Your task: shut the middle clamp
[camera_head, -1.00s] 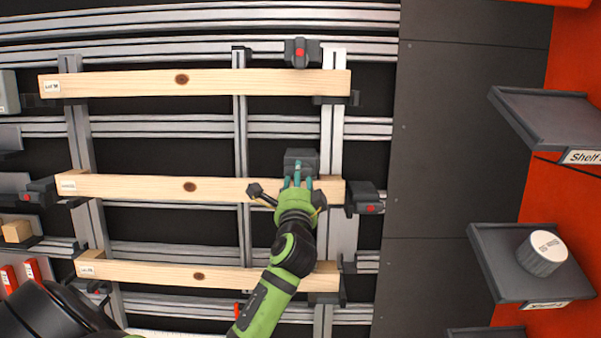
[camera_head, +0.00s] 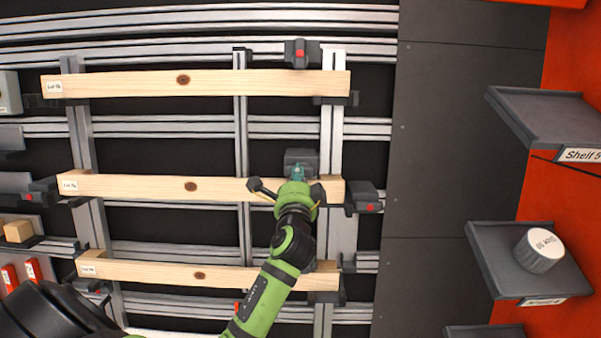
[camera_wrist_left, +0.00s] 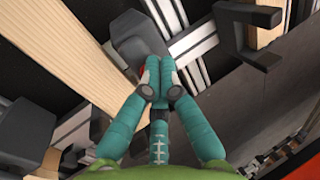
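The middle clamp (camera_head: 301,157) is a dark grey block at the upper edge of the middle wooden beam (camera_head: 140,186), near its right end. It also shows in the left wrist view (camera_wrist_left: 130,38), beyond my fingers, with a bit of red beside the fingertips. My left gripper (camera_head: 297,170) is in front of the clamp's lower part, its teal fingers brought together. In the left wrist view the fingertips (camera_wrist_left: 160,80) meet at the clamp, with nothing visible between them. Whether they touch the clamp, and whether it touches the beam, I cannot tell. My right gripper is out of view.
The upper beam (camera_head: 130,84) has a clamp with a red dot (camera_head: 301,53) above it. A dark clamp (camera_head: 365,197) sits at the middle beam's right end. Shelves (camera_head: 552,118) stand at the right.

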